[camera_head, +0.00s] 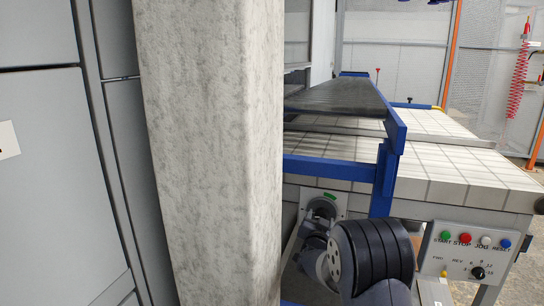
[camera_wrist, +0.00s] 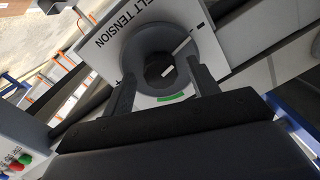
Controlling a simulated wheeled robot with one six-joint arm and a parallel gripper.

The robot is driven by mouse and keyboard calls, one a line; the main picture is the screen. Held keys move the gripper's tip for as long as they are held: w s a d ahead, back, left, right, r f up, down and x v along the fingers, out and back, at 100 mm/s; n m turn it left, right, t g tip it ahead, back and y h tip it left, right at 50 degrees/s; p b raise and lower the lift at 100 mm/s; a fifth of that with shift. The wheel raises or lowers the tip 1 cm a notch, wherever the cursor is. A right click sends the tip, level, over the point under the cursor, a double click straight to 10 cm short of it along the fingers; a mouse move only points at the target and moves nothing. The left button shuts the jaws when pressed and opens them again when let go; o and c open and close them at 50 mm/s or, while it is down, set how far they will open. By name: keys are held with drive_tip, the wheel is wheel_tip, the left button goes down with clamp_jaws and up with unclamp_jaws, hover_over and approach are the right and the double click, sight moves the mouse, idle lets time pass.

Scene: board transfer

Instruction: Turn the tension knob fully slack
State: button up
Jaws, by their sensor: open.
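The tension knob (camera_wrist: 152,44) is a round dark grey dial on a white plate (camera_wrist: 105,62) lettered "BELT TENSION". White pointer marks show on its face, and a green arc lies on the plate below it in the wrist view. A black tick is at the plate's upper right. My gripper (camera_wrist: 165,82) is open, with one finger at each side of the knob's lower part; I cannot tell whether they touch it. In the head view the knob (camera_head: 322,207) sits on its plate below the blue frame, partly hidden by my arm.
A concrete pillar (camera_head: 210,150) stands close on the left, by grey cabinets (camera_head: 45,180). A conveyor belt (camera_head: 345,96) in a blue frame runs above a tiled bench (camera_head: 450,175). A control box (camera_head: 465,255) with coloured buttons is at the right.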

drive_tip(key=shift+m, duration=0.6)
